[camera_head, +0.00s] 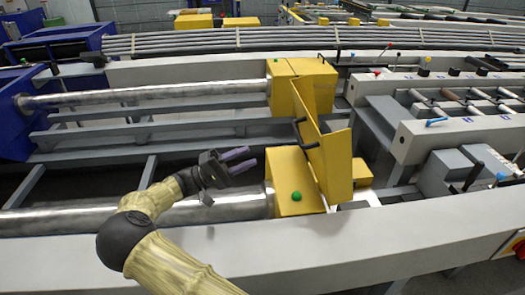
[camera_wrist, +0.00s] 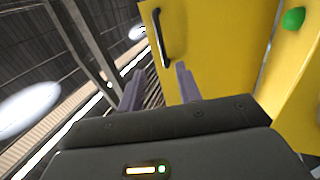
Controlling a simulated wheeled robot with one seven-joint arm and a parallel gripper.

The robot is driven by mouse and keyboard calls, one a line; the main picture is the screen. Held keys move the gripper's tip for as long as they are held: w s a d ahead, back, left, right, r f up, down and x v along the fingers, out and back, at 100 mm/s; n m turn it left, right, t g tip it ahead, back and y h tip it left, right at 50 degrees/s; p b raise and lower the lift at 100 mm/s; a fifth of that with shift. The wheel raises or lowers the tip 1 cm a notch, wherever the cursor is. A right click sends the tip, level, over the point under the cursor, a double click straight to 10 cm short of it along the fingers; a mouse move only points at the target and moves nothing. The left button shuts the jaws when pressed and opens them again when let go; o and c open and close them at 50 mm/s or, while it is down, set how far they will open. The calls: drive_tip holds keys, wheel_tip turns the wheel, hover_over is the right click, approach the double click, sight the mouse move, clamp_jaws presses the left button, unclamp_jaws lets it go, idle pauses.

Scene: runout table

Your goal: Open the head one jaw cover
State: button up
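A yellow panel (camera_head: 322,140), taken as the jaw cover, stands steeply tilted beside a near yellow block (camera_head: 296,180) and a far yellow block (camera_head: 284,88). A black handle (camera_head: 300,130) sticks out from its left side. My gripper (camera_head: 252,158) is left of the panel, fingers apart and empty, above the near shiny bar. In the wrist view the two purple-grey fingers (camera_wrist: 158,82) are open, with the yellow panel (camera_wrist: 215,50) ahead and the black handle (camera_wrist: 160,38) just beyond the fingertips. No contact with the handle shows.
A green knob (camera_head: 297,196) sits on the near block. Shiny bars (camera_head: 150,92) run left to blue machine parts (camera_head: 20,115). A grey front beam (camera_head: 380,240) crosses below. Rollers and levers stand at the right.

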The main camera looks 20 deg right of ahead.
drive_tip(key=v, duration=0.3)
drive_tip(key=shift+a+f, duration=0.15)
drive_tip(key=shift+a, duration=0.2)
wheel_tip(320, 180, up, 10)
drive_tip(key=p, duration=1)
